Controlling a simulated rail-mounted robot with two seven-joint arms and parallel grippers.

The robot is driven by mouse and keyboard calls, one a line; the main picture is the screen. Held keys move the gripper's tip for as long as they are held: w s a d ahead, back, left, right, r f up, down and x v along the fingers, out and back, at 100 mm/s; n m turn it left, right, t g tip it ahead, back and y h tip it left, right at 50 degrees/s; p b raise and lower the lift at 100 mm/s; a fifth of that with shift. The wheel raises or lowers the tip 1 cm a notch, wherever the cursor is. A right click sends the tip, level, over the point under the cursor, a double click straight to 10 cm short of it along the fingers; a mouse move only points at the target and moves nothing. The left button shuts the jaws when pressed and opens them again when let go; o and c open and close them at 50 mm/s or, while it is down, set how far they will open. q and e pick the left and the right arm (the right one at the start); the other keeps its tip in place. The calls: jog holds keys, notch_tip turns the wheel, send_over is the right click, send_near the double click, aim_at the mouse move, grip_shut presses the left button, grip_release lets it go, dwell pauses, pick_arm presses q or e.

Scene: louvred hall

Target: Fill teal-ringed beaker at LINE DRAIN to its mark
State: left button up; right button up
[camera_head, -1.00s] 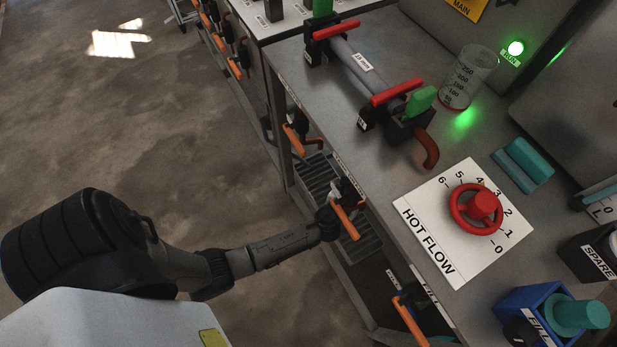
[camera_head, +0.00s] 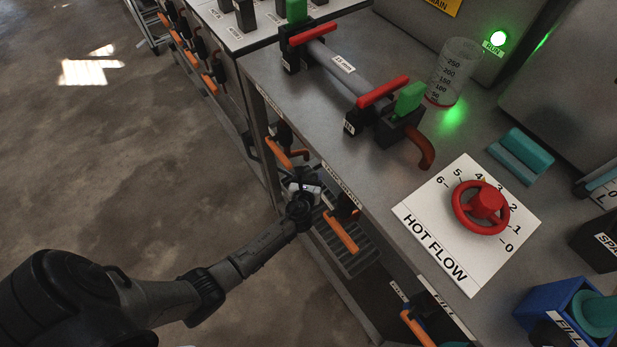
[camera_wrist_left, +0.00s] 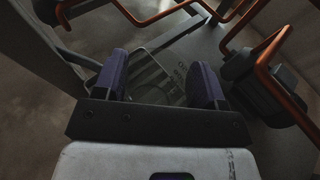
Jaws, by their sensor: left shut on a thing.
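My left gripper (camera_head: 304,190) is low at the bench's front, between two orange-handled taps. In the left wrist view its purple fingers (camera_wrist_left: 160,85) are shut on a clear beaker (camera_wrist_left: 172,72) with faint dark markings. No teal ring or liquid level can be made out on it. The beaker is hidden or too small to tell in the head view. One orange tap handle (camera_head: 341,232) is just right of the gripper, another (camera_head: 279,153) above left. The small front-edge label (camera_head: 340,183) is not readable, so I cannot tell which tap is LINE DRAIN. My right gripper is not in view.
A slatted drip tray (camera_head: 362,262) lies below the taps. On the bench stand a red-ringed clear beaker (camera_head: 456,68), a pipe with red and green handles (camera_head: 340,70), and a red HOT FLOW wheel (camera_head: 482,207). A blue FILL holder (camera_head: 545,310) is at lower right. Open floor lies left.

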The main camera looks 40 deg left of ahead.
pick_arm(q)
jog(key=shift+f, duration=0.25)
jog(key=o, duration=1.1)
jog(key=shift+o, duration=0.2)
